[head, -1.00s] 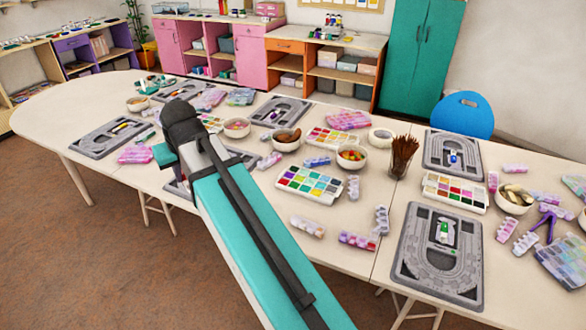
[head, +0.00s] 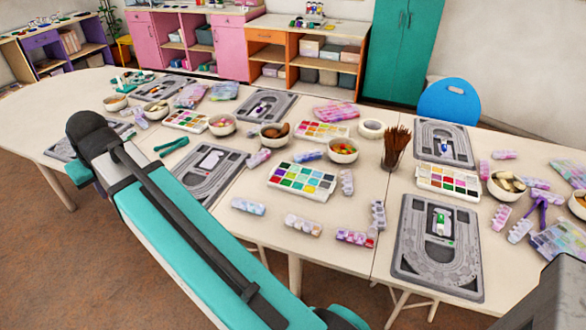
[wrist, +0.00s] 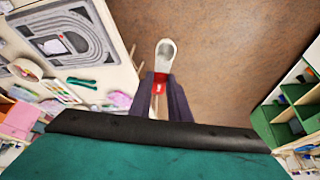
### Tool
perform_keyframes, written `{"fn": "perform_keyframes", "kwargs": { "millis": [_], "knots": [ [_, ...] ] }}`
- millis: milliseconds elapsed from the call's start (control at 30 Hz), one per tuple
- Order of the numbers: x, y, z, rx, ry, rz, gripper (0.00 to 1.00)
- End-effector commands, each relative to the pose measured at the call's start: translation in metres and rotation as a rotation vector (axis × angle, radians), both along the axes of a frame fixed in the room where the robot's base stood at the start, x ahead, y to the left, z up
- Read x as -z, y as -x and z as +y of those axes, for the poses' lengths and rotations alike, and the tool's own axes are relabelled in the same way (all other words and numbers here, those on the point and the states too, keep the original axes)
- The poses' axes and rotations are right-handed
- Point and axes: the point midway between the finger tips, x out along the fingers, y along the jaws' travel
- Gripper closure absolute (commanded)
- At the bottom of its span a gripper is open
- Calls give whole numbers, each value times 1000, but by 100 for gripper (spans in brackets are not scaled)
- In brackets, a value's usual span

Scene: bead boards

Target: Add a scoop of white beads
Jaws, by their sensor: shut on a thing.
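My gripper (wrist: 160,100) shows in the wrist view with its dark fingers shut on the red handle of a scoop (wrist: 165,52). The scoop's pale bowl points away from the gripper, over the brown floor beside the table's edge. I cannot tell whether anything lies in it. In the head view the gripper and scoop are hidden. A grey bead board (head: 205,172) with a whitish item in its middle lies on the table; a grey board (wrist: 62,40) also shows at the wrist view's upper left. I cannot pick out white beads for certain.
The table (head: 275,225) holds several bowls, including one of coloured pieces (head: 343,150), paint-like trays (head: 302,180), a cup of brown sticks (head: 396,145) and small bead boxes. Green pliers (head: 172,146) lie by the near board. A green shelf (wrist: 280,125) stands at the wrist view's right.

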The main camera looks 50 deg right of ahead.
Motion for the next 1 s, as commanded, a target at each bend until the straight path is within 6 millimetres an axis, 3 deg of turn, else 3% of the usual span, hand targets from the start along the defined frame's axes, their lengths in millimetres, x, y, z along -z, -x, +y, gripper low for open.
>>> {"fn": "perform_keyframes", "kwargs": {
  "millis": [467,667,1000],
  "knots": [
    [6,-1,-23,6,-1,-4,100],
    [20,-3,-59,-12,0,-17,100],
    [49,0,-143,-62,1,-51,100]
  ]
}}
